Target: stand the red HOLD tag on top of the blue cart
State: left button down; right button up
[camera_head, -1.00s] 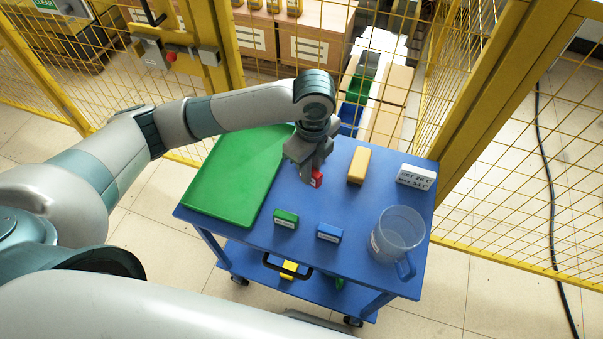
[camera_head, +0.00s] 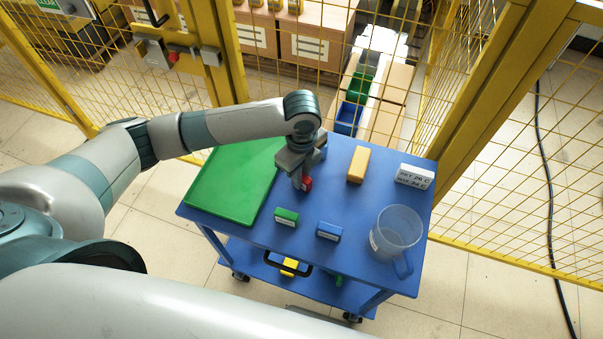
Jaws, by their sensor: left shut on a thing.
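The red HOLD tag (camera_head: 307,184) is a small red block held at the fingertips of my left gripper (camera_head: 302,178). The gripper points down and is shut on the tag, hiding part of it. The tag is low over the top of the blue cart (camera_head: 268,236), right of the green mat; I cannot tell whether it touches the surface. My right gripper is not in view.
On the cart top are a green mat (camera_head: 232,185), a green block (camera_head: 286,217), a blue block (camera_head: 328,231), a tan block (camera_head: 358,164), a white labelled block (camera_head: 415,176) and a clear jug (camera_head: 397,230). Yellow mesh fencing (camera_head: 500,150) stands behind.

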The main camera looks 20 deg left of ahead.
pick_arm(q)
jog(key=shift+f, duration=0.25)
jog(key=c, duration=1.7)
grip_release()
jog(key=shift+o, duration=0.2)
jog(key=shift+r, duration=0.1)
notch_tip(320, 180, up, 12)
jog(key=b, duration=0.2)
